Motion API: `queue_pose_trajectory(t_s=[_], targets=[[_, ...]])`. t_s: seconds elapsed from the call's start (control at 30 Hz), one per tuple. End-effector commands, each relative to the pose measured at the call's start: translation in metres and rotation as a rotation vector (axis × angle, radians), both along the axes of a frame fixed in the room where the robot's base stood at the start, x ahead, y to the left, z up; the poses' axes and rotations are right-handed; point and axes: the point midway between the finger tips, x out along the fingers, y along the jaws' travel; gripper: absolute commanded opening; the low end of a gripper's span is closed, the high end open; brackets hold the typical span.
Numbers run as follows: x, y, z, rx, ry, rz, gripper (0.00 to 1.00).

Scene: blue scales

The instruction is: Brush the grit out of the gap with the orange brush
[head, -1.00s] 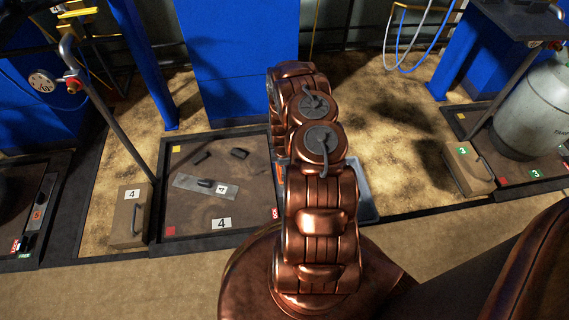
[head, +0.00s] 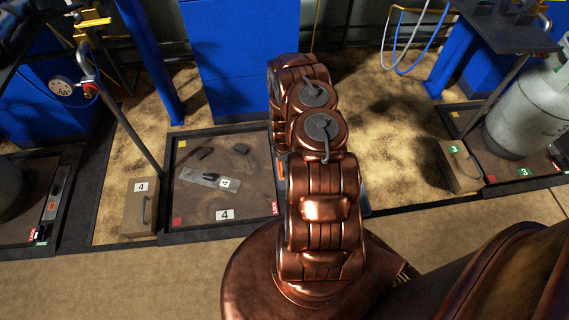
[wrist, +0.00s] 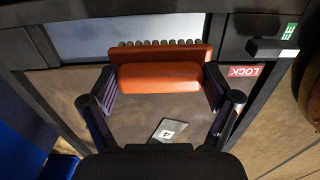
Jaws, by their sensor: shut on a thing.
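My gripper (wrist: 161,86) is shut on the orange brush (wrist: 160,74) in the wrist view. The brush lies across between the fingers, with pale bristles along its far side. Its bristle side is over or beside a grey-blue surface (wrist: 85,38) near a dark frame. I cannot tell whether the bristles touch anything. The brown scale platform (head: 195,207) in its dark frame is left of my arm in the head view. The gap at the platform's edge is not clear, and I cannot make out grit. In the head view my arm hides the gripper and most of the brush.
A metal plate marked 4 (head: 205,179) and a few small dark pieces lie on the platform. A box marked 4 (head: 140,207) stands left; a gas cylinder (head: 520,115) stands right.

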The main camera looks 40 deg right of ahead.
Motion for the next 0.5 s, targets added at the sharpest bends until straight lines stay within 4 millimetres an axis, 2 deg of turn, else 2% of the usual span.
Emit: queue_pose_trajectory(t_s=[0.03,0.2,0.5], targets=[[0.000,0.000,0.009,0.000,0.000,0.001,0.50],[0.001,0.001,0.022,-0.001,-0.001,0.002,0.50],[0.002,0.002,0.025,-0.001,-0.001,0.004,0.50]])
